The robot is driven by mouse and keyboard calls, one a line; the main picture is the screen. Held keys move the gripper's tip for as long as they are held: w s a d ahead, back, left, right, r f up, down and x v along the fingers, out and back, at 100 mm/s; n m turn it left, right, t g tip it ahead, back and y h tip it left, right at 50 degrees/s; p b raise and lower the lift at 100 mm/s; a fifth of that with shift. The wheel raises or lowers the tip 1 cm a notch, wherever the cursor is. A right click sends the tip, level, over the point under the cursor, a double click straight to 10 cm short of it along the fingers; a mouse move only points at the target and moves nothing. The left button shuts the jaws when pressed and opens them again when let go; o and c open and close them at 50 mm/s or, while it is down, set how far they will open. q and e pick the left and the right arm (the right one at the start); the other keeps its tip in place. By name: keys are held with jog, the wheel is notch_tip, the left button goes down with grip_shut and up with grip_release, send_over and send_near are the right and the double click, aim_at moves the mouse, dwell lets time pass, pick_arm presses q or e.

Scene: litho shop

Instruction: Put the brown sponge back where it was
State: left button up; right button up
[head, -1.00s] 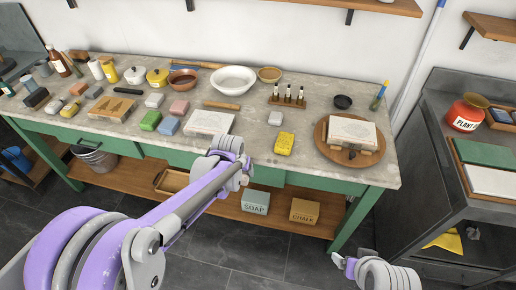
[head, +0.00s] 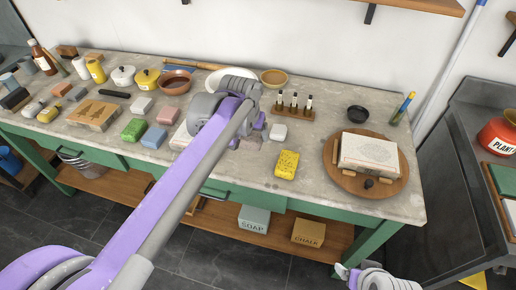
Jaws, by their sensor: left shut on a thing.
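My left gripper (head: 258,124) is over the middle of the stone-topped bench (head: 325,196), its arm reaching in from the lower left. It is shut, but its own wrist and hand hide most of what it holds. I cannot make out the brown sponge clearly. A yellow sponge-like block (head: 287,164) lies on the bench to the right of the gripper. My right gripper (head: 346,271) shows only in part at the bottom right, in front of the bench; its fingers are too small to read.
Green (head: 133,129), blue (head: 154,138) and pink (head: 168,115) blocks lie left of my arm. A bottle rack (head: 292,111) stands behind the yellow block. A round wooden board (head: 392,187) bears a pale stone (head: 370,151) at right. Bare bench lies around the yellow block.

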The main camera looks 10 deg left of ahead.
pick_arm(q)
send_over(254, 160)
jog(key=s, duration=0.2)
notch_tip(254, 160, down, 5)
jog(key=shift+w+f+b, duration=0.15)
jog(key=shift+b, duration=0.15)
jog(key=shift+w+f, duration=0.1)
jog(key=shift+f, duration=2.1)
jog(key=shift+f+b, duration=0.15)
jog(key=shift+b, duration=0.15)
jog(key=o, duration=1.2)
